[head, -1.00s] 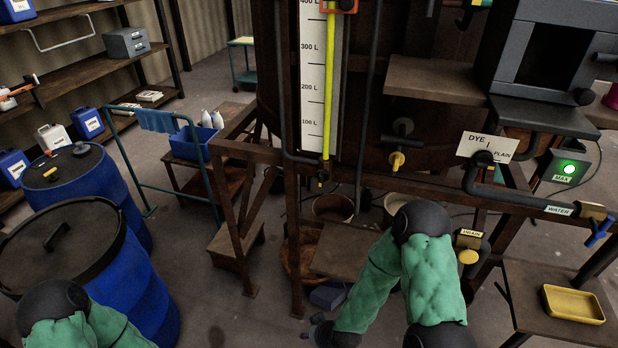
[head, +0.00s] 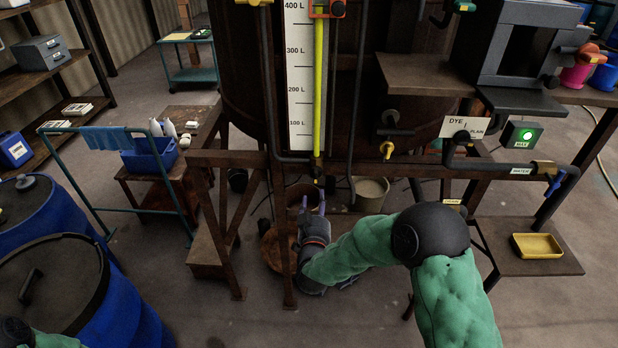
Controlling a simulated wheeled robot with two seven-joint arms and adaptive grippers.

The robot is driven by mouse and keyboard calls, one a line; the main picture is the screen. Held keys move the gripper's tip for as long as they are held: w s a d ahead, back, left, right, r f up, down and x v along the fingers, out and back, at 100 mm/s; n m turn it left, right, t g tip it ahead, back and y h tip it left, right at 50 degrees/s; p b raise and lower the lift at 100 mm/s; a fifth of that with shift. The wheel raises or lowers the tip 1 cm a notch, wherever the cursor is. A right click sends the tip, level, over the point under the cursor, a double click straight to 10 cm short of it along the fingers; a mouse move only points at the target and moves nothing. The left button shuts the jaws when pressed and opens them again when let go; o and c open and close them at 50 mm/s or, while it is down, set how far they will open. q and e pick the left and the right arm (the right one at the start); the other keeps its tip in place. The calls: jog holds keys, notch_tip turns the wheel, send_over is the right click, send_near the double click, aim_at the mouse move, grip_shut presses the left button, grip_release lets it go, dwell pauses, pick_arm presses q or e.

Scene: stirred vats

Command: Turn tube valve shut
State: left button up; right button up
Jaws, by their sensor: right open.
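The sight tube (head: 318,90) runs bright yellow up the white litre scale (head: 299,75) on the vat's front. At its foot, by the wooden beam, is a small dark fitting with a yellowish part, the tube valve (head: 317,172); its handle position is too small to tell. My right gripper (head: 314,202) is open and empty, fingers pointing up, just below the tube valve and apart from it. Its arm comes in from the lower right. My left arm shows only at the bottom left corner; its gripper is out of view.
The wooden frame beam (head: 240,158) crosses in front of the vat (head: 240,90). A pale bucket (head: 371,192) stands behind my right arm. A yellow-handled tap (head: 387,150) sits right of the tube. Blue drums (head: 130,310) stand at the left. Floor at the lower middle is clear.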

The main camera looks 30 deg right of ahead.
aim_at(317, 178)
jog(key=x, duration=1)
jog(key=shift+w+d, duration=0.25)
jog(key=shift+w, duration=0.05)
grip_shut()
